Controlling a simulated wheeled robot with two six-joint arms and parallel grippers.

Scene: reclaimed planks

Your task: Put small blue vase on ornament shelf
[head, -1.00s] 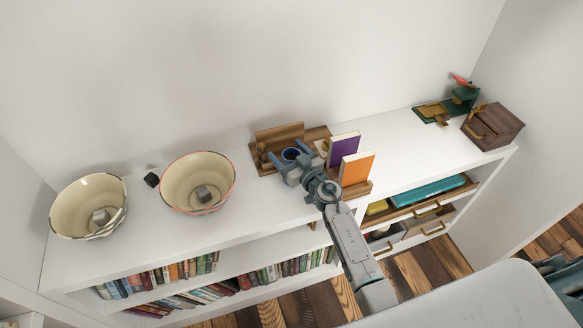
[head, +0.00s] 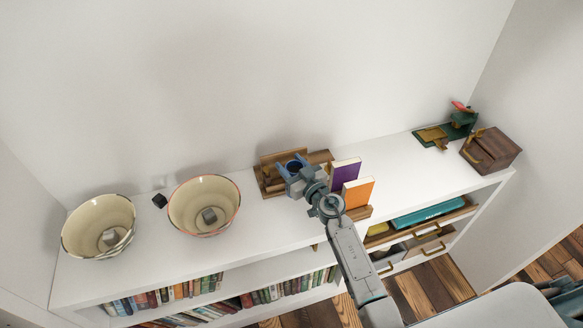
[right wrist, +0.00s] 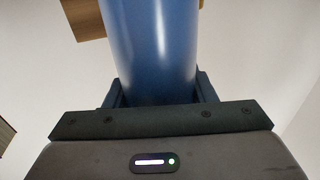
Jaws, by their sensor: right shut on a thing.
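My right gripper (head: 292,170) reaches over the top of the white bookcase and is shut on the small blue vase (head: 294,166). In the right wrist view the vase (right wrist: 152,45) stands large between the jaws, its blue wall filling the middle. In the head view the vase's round mouth faces up, and the gripper hides its lower part. The wooden ornament shelf (head: 269,181) is a small brown stand on the bookcase, directly behind and around the vase. I cannot tell whether the vase touches it. My left gripper is out of view.
A purple book (head: 345,174) and an orange book (head: 358,192) stand just right of the gripper. Two bowls (head: 205,203) (head: 98,226) and a small black cube (head: 160,201) are at the left. A wooden box (head: 491,150) and a green object (head: 460,122) stand far right.

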